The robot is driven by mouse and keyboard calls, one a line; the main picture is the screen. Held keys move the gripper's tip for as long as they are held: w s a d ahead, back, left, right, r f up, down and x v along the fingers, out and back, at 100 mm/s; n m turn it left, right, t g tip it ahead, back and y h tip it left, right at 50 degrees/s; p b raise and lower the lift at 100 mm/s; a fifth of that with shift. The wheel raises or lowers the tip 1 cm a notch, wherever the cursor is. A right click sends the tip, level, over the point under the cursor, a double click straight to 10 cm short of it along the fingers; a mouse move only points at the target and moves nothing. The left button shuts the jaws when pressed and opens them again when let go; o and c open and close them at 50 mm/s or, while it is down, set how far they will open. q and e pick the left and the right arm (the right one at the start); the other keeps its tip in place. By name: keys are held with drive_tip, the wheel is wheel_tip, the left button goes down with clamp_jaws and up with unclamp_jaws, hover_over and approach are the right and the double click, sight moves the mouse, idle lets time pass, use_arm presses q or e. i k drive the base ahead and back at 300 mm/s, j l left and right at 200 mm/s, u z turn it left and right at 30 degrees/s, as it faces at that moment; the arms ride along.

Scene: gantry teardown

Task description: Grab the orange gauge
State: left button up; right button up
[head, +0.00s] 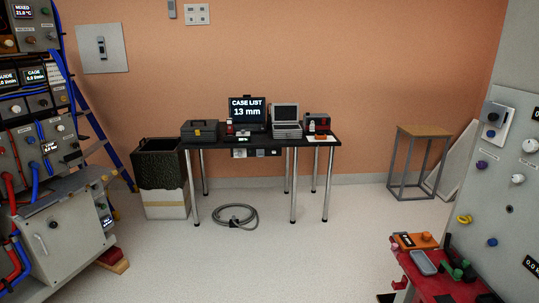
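I cannot tell for sure which thing is the orange gauge. A flat orange item (414,241) with dark parts on top lies on the red-topped cart (437,283) at the lower right. A second small orange item (321,137) lies on a white sheet at the right end of the black table (262,145) by the back wall. Both are too small to make out in detail. Neither of my grippers shows in the head view.
A grey tray (423,262) and green parts (458,270) share the cart. A coiled grey hose (237,215) lies on the floor before the table. A stool (419,160) stands back right, a dark bin (160,175) left of the table. The middle floor is clear.

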sight(321, 136)
drive_tip(key=i+j+z, duration=0.1)
drive_tip(key=i, duration=1.65)
drive_tip(key=i+l+z, duration=0.1)
drive_tip(key=i+z, duration=0.2)
drive_tip(key=i, duration=0.3)
drive_tip(key=i+z, duration=0.25)
drive_tip(key=i, duration=0.35)
drive_tip(key=i+j+z, duration=0.3)
drive_tip(key=i, duration=0.3)
